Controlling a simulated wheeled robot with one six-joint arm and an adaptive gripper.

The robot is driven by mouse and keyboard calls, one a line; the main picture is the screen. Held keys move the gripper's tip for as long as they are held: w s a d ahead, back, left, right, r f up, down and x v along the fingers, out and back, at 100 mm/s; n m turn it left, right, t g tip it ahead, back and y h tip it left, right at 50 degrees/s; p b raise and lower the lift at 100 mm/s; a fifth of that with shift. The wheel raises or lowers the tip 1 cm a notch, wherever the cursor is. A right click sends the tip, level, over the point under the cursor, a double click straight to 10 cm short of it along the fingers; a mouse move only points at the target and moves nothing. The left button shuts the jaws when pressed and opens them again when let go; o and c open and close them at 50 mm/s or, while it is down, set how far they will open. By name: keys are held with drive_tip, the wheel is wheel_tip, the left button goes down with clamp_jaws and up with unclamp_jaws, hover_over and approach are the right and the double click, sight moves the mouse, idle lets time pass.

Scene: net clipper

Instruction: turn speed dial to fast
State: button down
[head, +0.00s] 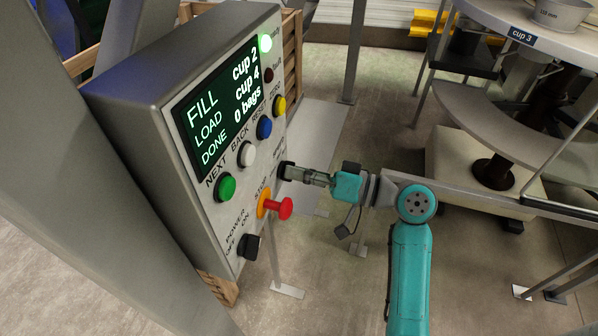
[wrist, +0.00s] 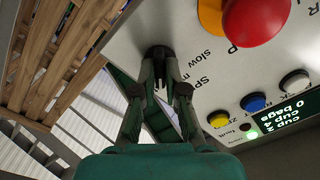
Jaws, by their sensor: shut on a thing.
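The speed dial is a black knob on the lower right of the grey control panel (head: 152,143). In the wrist view the dial (wrist: 158,51) shows between and beyond my fingertips. My gripper (head: 297,173) reaches the panel from the right, and its fingers are shut on the dial; it also fills the middle of the wrist view (wrist: 160,72). The word "Slow" and part of "SPEED" are readable beside the dial in the wrist view. My fingers hide much of the dial, so I cannot tell which way its pointer faces.
A red stop button (head: 284,208) juts out just below my gripper. The black power switch (head: 248,246) and green NEXT button (head: 225,187) are nearby. The screen (head: 222,105) reads fill cup 2, load cup 4, done 0 bags. A round table (head: 470,125) stands right.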

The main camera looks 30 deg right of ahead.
drive_tip(key=shift+m, duration=0.5)
drive_tip(key=c, duration=1.2)
unclamp_jaws()
drive_tip(key=v, duration=1.2)
